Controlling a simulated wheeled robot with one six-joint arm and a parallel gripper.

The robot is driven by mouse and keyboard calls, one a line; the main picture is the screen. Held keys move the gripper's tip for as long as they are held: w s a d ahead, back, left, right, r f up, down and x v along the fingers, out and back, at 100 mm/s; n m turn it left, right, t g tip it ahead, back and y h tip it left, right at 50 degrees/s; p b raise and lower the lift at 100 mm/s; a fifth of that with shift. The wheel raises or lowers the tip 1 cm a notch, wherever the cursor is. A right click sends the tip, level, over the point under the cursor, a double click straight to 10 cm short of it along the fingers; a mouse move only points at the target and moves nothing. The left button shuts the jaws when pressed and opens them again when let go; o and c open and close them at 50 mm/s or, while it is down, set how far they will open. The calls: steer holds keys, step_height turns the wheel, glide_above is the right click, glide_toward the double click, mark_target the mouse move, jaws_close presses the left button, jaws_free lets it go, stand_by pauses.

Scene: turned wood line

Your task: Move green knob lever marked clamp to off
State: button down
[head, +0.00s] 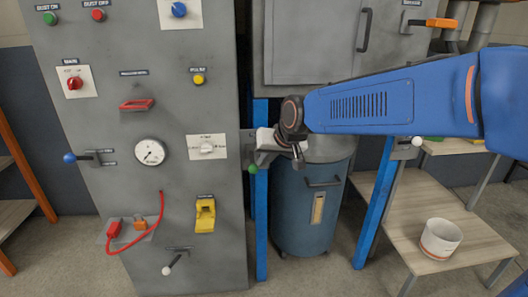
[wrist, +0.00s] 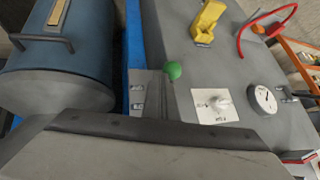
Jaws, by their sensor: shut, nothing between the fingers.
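The green knob (head: 252,168) of the lever shows beside the right edge of the grey cabinet, just below my gripper. It also shows in the wrist view (wrist: 174,71), above the wide gripper body. A grey mounting plate with two small labels (wrist: 137,97) lies beside it; the label text is too small to read. My gripper (head: 266,157) is shut and empty, close above and to the right of the green knob in the head view. I cannot tell whether it touches the lever. The lever's arm and pivot are mostly hidden behind the gripper.
The grey control cabinet (head: 115,200) carries buttons, a gauge (head: 150,152), a blue-knob lever (head: 70,157), a white-knob lever (head: 167,270) and a yellow switch (head: 205,215). A blue drum (head: 310,215) stands behind my gripper, between blue posts. A bench with a white container (head: 440,239) is at right.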

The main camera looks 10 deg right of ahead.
steer(key=f, duration=0.2)
steer(key=f+t, duration=0.1)
steer(key=f, duration=0.1)
steer(key=shift+s, duration=0.25)
steer(key=shift+r, duration=0.2)
steer(key=shift+r, duration=0.65)
